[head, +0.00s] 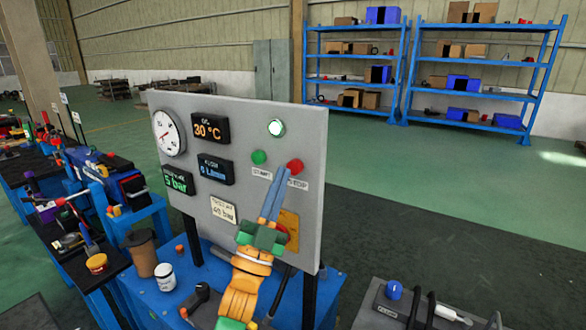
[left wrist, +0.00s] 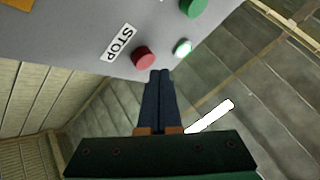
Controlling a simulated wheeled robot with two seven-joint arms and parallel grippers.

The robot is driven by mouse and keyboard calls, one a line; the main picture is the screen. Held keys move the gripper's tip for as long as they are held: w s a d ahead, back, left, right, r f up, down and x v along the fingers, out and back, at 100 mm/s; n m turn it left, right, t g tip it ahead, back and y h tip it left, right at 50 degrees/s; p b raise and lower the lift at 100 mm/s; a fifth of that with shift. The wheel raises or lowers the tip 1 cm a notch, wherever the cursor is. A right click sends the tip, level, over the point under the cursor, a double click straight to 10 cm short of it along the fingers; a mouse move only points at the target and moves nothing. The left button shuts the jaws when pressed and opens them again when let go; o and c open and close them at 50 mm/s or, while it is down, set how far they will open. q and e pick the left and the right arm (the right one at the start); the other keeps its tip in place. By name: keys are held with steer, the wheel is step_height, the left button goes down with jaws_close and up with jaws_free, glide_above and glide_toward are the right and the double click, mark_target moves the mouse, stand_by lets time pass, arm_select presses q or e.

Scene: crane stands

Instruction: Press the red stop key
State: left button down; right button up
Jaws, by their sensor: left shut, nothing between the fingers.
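The red stop key (head: 294,167) is a round knob at the right of a grey upright panel (head: 240,115), above a STOP label. It also shows in the left wrist view (left wrist: 144,57) beside its label (left wrist: 118,42). My left gripper (head: 276,168) is shut and empty, its blue fingers pointing up at the panel. Its tips are just beside the red key in both views; I cannot tell whether they touch it. The green start key (head: 259,157) is left of the red key, and a lit whitish-green lamp (head: 276,128) is above. My right gripper is not in view.
The panel carries a round gauge (head: 168,133) and several displays. An orange plate (head: 290,223) is partly behind my left gripper. A brown cup (head: 141,252) and white jar (head: 165,277) stand on the blue table (head: 205,255). A blue-knobbed device (head: 394,290) is at lower right.

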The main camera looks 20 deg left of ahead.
arm_select(q)
steer(key=shift+w, duration=0.1)
stand_by(0.7)
steer(key=shift+w, duration=0.35)
steer(key=shift+w+d+b, duration=0.1)
steer(key=shift+w+b, duration=0.35)
steer(key=shift+b, duration=0.1)
stand_by(0.5)
steer(key=shift+s, duration=0.15)
stand_by(0.3)
steer(key=shift+s+p, duration=0.45)
steer(key=shift+s, duration=0.25)
steer(key=shift+s, duration=0.1)
steer(key=shift+s+a+p, duration=0.25)
steer(key=shift+s+p, duration=0.25)
steer(key=shift+s, duration=0.7)
steer(key=shift+s+a+p, duration=0.2)
steer(key=shift+s+p, duration=0.25)
steer(key=shift+s, duration=0.75)
